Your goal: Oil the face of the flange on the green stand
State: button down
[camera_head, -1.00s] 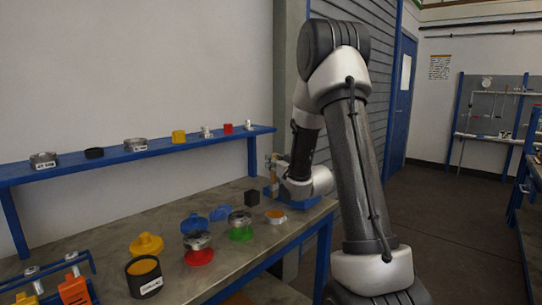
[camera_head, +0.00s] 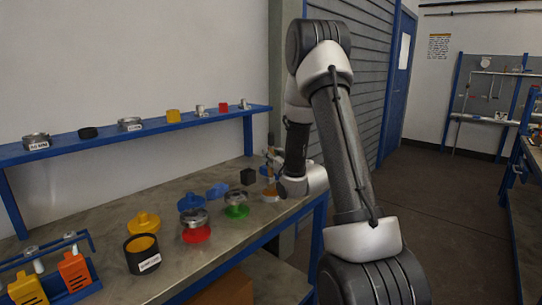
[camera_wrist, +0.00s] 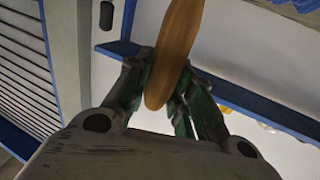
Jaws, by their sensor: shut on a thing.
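The green stand (camera_head: 238,212) is on the bench with a metal flange (camera_head: 237,198) on top; I cannot make out the flange's upper face in detail. My gripper (camera_head: 271,163) is right of and behind it, at the far right end of the bench. It is shut on a slim brush-like tool with a wooden handle (camera_head: 270,143), held roughly upright. In the wrist view the wooden handle (camera_wrist: 173,55) passes between the fingers (camera_wrist: 160,88). A low dish (camera_head: 271,196) with an orange-brown top is just below the gripper; the tool's lower end is hard to see.
A red stand (camera_head: 196,235) bearing another metal flange (camera_head: 194,218) is left of the green one. A blue cap (camera_head: 190,202), black block (camera_head: 248,176), yellow cap (camera_head: 143,222) and black pot (camera_head: 143,262) share the bench. A blue shelf (camera_head: 60,154) runs along the wall behind.

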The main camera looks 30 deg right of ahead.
jog(key=shift+f, duration=0.6)
dwell(1.7)
jog(key=shift+r, duration=3.55)
jog(key=shift+s, duration=0.1)
